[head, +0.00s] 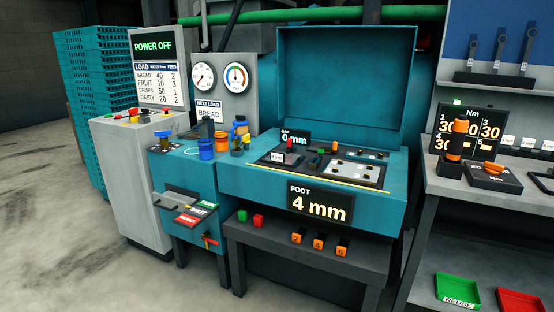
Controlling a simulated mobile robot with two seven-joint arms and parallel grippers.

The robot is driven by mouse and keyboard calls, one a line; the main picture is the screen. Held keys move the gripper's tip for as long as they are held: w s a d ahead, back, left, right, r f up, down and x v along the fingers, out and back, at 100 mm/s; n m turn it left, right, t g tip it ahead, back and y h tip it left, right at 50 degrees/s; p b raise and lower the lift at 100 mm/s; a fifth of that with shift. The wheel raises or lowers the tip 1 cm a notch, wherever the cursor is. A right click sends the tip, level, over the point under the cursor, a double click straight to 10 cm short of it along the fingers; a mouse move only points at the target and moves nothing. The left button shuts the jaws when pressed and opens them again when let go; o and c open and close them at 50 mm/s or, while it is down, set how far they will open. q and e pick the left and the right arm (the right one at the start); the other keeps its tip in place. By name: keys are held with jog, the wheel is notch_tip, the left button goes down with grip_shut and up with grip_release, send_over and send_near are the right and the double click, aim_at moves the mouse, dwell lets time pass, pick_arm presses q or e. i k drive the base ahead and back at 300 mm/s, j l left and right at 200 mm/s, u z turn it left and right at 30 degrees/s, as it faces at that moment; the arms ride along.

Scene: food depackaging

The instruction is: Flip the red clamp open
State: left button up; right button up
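A small red upright part (292,144) stands on the dark top plate of the teal machine (255,185), near the plate's left rear. It may be the red clamp, but it is too small to tell whether it is shut or open. A red-ended lever (211,241) also shows low on the front of the teal side unit. Neither of my grippers is in the head view.
The machine's teal lid (345,80) stands raised. A grey control cabinet (130,165) stands left. Green (458,288) and red (520,301) trays are right. Floor left is clear.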

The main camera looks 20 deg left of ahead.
aim_at(290, 145)
jog(key=i+j+z, duration=0.15)
jog(key=i+z, duration=0.25)
jog(key=i+j+z, duration=0.15)
jog(key=z, duration=0.2)
jog(key=i+j+z, duration=0.2)
jog(key=j+z, duration=0.2)
jog(key=i+j+z, duration=0.15)
jog(key=j+z, duration=0.2)
